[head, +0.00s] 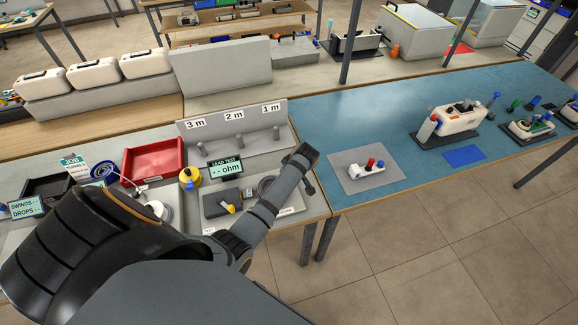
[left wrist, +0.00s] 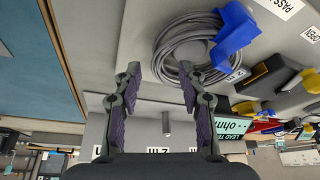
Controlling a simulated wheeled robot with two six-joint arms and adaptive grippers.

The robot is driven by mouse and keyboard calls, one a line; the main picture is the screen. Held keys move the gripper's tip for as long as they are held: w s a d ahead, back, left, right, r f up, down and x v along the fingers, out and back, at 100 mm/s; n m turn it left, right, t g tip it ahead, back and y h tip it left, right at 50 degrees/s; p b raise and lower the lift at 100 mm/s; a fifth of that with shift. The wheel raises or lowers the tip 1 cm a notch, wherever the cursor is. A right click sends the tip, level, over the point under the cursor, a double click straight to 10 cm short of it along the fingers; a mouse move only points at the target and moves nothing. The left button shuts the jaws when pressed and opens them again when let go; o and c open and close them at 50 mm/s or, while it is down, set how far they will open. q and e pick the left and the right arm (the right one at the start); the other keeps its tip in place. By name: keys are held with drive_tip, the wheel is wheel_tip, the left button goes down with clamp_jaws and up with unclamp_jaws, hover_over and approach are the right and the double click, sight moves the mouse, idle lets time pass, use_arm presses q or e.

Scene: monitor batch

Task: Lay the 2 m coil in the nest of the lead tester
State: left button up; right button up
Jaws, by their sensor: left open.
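A grey cable coil (left wrist: 190,45) with a blue plug (left wrist: 235,28) and a tag lies on the grey board of the lead tester, near the PASS label. The tester's display (head: 225,168) reads "-- ohm". My left gripper (left wrist: 160,72) is open, its two fingertips apart at the coil's near edge with nothing clearly gripped. In the head view my arm hides most of that gripper. My right gripper is not in view.
The rack (head: 232,115) behind carries 3 m, 2 m and 1 m labels with bare-looking pegs. A blue mat (head: 365,120) on the right table has free room.

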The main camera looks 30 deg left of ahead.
use_arm(q)
drive_tip(key=v, duration=0.9)
drive_tip(key=shift+s+d, duration=0.1)
